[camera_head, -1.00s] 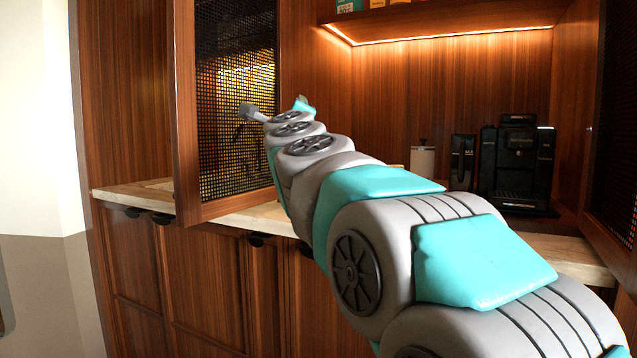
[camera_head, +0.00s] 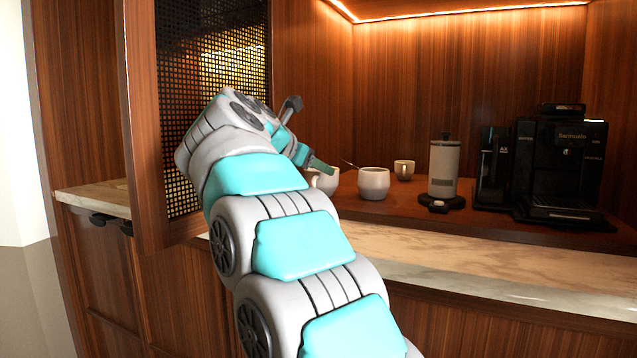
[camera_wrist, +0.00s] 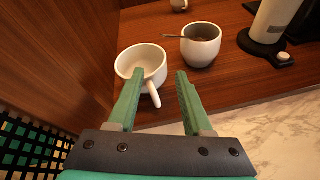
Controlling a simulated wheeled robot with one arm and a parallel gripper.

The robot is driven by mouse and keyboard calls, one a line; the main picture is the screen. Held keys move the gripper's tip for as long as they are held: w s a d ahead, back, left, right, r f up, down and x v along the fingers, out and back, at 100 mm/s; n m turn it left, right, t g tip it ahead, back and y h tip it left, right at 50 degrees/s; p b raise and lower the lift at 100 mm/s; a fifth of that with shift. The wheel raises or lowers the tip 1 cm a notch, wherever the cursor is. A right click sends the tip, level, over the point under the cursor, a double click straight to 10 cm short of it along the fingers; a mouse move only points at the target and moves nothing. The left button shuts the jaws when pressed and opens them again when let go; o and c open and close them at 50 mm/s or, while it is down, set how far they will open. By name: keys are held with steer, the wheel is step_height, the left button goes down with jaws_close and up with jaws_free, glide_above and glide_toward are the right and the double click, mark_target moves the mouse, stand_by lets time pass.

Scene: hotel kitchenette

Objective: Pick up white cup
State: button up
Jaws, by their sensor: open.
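A white cup (camera_wrist: 128,62) with a handle stands on the wooden counter in the wrist view, its opening up and its handle pointing towards my gripper. In the head view the cup (camera_head: 328,183) is partly hidden behind my gripper (camera_head: 320,166). My gripper (camera_wrist: 159,74) is open, with green fingers and nothing held. In the wrist view the left finger overlaps the cup's near side and the handle shows between the fingers. I cannot tell whether a finger touches the cup.
A white pot (camera_head: 373,184) with a spoon stands just right of the cup. Another small cup (camera_head: 404,170) is behind it. A white canister (camera_head: 443,168) and a black coffee machine (camera_head: 562,165) stand further right. An open mesh door (camera_head: 150,120) is at left.

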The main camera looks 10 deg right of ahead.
mark_target(320, 184)
steer(key=p+x, duration=0.1)
steer(key=x, duration=0.5)
steer(key=shift+w+d+f, duration=0.15)
steer(key=shift+d+f, duration=0.05)
steer(key=shift+d, duration=0.15)
jaws_close()
stand_by(0.4)
